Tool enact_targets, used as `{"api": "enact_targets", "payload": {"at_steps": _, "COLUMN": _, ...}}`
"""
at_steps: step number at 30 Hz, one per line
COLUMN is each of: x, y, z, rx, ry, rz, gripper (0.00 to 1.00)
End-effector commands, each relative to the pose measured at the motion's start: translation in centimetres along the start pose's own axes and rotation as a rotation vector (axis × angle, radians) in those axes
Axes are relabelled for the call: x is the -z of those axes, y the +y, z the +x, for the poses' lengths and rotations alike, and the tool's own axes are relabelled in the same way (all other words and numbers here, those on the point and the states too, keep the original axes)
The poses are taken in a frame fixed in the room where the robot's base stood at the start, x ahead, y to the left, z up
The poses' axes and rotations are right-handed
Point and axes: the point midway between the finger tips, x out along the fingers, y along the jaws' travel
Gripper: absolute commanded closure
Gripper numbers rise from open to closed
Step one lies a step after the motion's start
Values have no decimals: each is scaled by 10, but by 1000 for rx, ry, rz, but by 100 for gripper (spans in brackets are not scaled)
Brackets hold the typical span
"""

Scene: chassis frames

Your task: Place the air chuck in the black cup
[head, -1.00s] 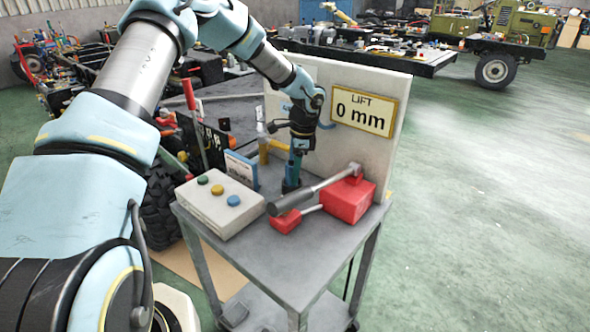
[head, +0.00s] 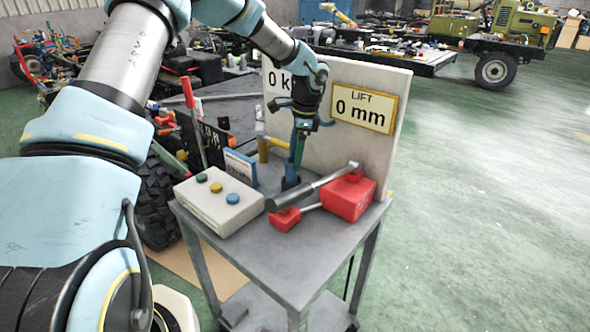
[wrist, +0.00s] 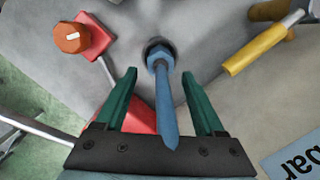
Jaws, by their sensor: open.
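The air chuck appears to be the blue rod (wrist: 163,95) with a hex collar in the wrist view. Its far end is in the small black cup (wrist: 152,44), of which only a dark rim shows around the collar. In the head view the blue piece (head: 291,181) stands roughly upright on the cart top, and the cup is hard to make out there. My gripper (head: 296,160) is above it and pointing down. In the wrist view my gripper (wrist: 158,72) is open, with a green finger on each side of the rod and visible gaps between.
A box with three coloured buttons (head: 218,203) stands at the cart's left. A red block (head: 349,197) and a grey-handled lever (head: 290,200) lie close on the right. A yellow-handled hammer (head: 264,150) and a blue-edged sign (head: 240,167) are behind left. A panel (head: 365,75) rises behind.

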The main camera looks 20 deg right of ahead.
Motion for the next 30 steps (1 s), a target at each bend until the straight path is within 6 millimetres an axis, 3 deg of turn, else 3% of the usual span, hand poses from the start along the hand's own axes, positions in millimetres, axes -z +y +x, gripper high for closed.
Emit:
{"api": "enact_targets", "payload": {"at_steps": 9, "x": 1, "y": 0, "z": -57, "rx": 2, "ry": 1, "rz": 1, "gripper": 29}}
{"api": "enact_targets", "payload": {"at_steps": 14, "x": 1, "y": 0, "z": -70, "rx": 0, "ry": 1, "rz": 1, "gripper": 29}}
{"api": "enact_targets", "payload": {"at_steps": 21, "x": -5, "y": 2, "z": -72, "rx": -1, "ry": -1, "rz": -16, "gripper": 29}}
{"api": "enact_targets", "payload": {"at_steps": 23, "x": -15, "y": 7, "z": -71, "rx": -3, "ry": -2, "rz": -53, "gripper": 29}}
{"api": "enact_targets", "payload": {"at_steps": 26, "x": -47, "y": 21, "z": -66, "rx": -8, "ry": -4, "rz": -176, "gripper": 29}}
{"api": "enact_targets", "payload": {"at_steps": 30, "x": -114, "y": 57, "z": -55, "rx": -21, "ry": 9, "rz": -477, "gripper": 29}}
